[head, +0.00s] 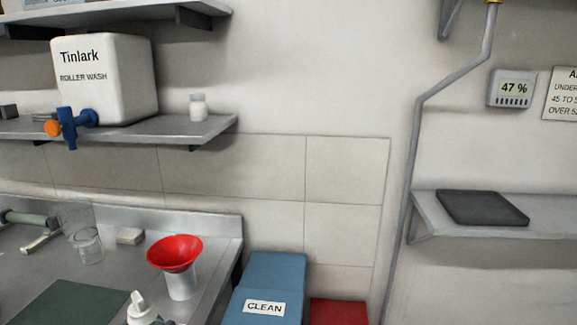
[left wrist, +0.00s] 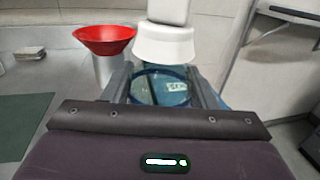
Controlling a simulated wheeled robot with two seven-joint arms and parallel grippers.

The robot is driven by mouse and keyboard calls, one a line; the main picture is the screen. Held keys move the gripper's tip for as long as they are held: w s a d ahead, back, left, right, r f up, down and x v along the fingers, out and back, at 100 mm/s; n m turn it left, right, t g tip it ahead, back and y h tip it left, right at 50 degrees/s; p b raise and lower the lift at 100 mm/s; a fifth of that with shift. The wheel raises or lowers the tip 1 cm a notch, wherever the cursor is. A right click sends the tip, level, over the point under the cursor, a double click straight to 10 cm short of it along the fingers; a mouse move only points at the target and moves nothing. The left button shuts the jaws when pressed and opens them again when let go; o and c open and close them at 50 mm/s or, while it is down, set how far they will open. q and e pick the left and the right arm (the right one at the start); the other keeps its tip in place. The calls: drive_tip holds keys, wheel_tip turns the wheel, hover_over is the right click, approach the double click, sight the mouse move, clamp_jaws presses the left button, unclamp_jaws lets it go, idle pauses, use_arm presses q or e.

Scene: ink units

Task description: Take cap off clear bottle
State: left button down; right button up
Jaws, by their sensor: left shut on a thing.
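My left gripper (left wrist: 162,88) is shut on a clear, see-through body with a dark blue rim, which I take to be the clear bottle (left wrist: 158,88). A white cap (left wrist: 164,45) with a narrower upper part shows directly above it; whether they are joined is hard to tell. In the head view the white cap (head: 141,308) with its spout shows at the bottom edge. The bottle and most of the left gripper are cut off there. My right gripper is not in view.
A red funnel (head: 174,253) sits on a pale cylinder on the metal bench. Clear glassware (head: 89,247) and a dark green mat (head: 72,304) are left of it. A blue bin (head: 273,272) labelled CLEAN and a red bin (head: 338,312) stand right of the bench.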

use_arm(q)
drive_tip(key=s+d+f+m+g+h, duration=0.1)
drive_tip(key=s+d+f+m+h, duration=0.1)
drive_tip(key=d, duration=0.5)
wheel_tip(320, 180, down, 2)
drive_tip(key=shift+s+d+h, duration=0.25)
drive_tip(key=shift+s+h, duration=0.15)
drive_tip(key=shift+s, duration=0.45)
